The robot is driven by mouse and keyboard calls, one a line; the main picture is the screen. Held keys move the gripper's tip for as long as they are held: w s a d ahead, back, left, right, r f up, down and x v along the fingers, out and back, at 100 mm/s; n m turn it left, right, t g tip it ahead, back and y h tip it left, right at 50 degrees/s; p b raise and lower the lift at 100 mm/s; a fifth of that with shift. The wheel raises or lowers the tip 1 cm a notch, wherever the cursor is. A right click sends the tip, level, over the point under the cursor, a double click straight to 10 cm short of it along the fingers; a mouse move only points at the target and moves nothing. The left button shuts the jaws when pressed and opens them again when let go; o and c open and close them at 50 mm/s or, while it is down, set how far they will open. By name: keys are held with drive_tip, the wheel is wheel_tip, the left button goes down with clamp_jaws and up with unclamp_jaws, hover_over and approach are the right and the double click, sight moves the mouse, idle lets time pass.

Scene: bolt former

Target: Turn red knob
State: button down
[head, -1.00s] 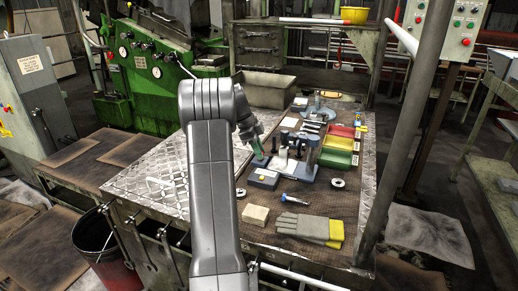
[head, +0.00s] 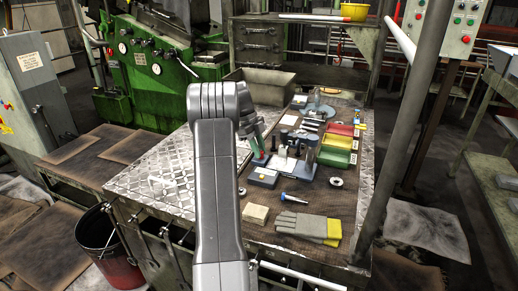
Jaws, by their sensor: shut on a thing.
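My gripper (head: 259,157) is small in the head view, at the end of my grey arm, low over the workbench. Its green fingertip points down beside a grey fixture (head: 292,165) with upright posts. A small spot of red shows at the fingertips; this looks like the red knob (head: 267,154), mostly hidden by the fingers. My gripper is shut on it. The knob's turn angle cannot be made out at this size.
A grey block with a yellow top (head: 263,176), a blue-handled tool (head: 295,199), a tan block (head: 255,214) and gloves (head: 300,225) lie nearer on the bench. Coloured bins (head: 336,150) stand right of the fixture. A slanted metal post (head: 400,140) rises at the bench's right.

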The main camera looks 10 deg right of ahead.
drive_tip(key=shift+r, duration=0.1)
drive_tip(key=c, duration=1.2)
unclamp_jaws()
drive_tip(key=shift+c, duration=0.2)
drive_tip(key=p+v, duration=0.1)
drive_tip(key=v, duration=1.2)
drive_tip(key=shift+a+r, duration=0.2)
drive_tip(key=shift+r, duration=0.1)
drive_tip(key=shift+w, duration=0.15)
drive_tip(key=b+x, duration=0.1)
drive_tip(key=x, duration=1.2)
drive_tip(key=shift+d+f, duration=0.2)
drive_tip(key=shift+f, duration=0.15)
